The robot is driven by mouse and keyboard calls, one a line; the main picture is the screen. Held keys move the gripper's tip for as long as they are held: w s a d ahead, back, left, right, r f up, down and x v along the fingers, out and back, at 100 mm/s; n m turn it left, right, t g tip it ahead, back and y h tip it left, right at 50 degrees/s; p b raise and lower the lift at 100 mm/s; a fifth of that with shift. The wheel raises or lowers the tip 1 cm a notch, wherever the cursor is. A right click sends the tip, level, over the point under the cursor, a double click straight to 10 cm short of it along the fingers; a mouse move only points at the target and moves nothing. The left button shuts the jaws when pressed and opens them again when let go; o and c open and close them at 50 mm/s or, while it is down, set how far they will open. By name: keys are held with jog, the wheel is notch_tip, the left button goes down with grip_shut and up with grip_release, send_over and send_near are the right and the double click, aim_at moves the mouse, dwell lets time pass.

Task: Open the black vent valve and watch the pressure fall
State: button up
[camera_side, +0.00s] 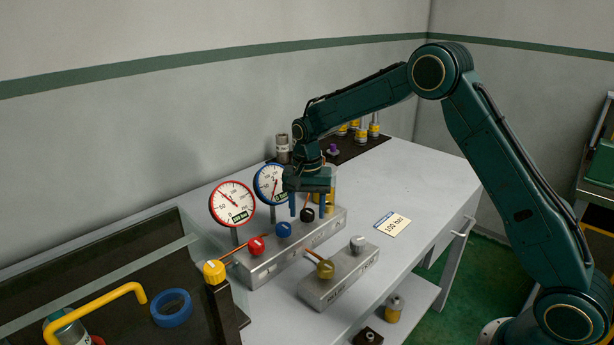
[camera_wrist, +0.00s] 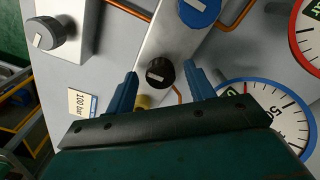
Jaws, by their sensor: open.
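The black vent valve knob (camera_side: 306,214) sits on top of the long grey manifold block (camera_side: 270,266), towards its far end. It shows in the wrist view (camera_wrist: 160,74) with a pale pointer mark on its face. My gripper (camera_side: 307,208) points down over it, fingers open, one on each side. In the wrist view the knob lies between the fingertips (camera_wrist: 162,78), with a gap visible on both sides. The red-rimmed gauge (camera_side: 232,203) and the blue-rimmed gauge (camera_side: 270,185) stand behind the block. My gripper partly covers the blue-rimmed one.
A blue knob (camera_side: 283,229) and a red knob (camera_side: 256,246) share the block. A smaller block in front carries an olive knob (camera_side: 325,268) and a grey knob (camera_side: 357,243). A "100 bar" card (camera_side: 392,224) lies on the bench. The bench right of the card is clear.

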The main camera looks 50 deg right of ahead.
jog(key=c, duration=1)
jog(key=n, duration=1.5)
jog(key=shift+d, duration=0.15)
dwell(0.4)
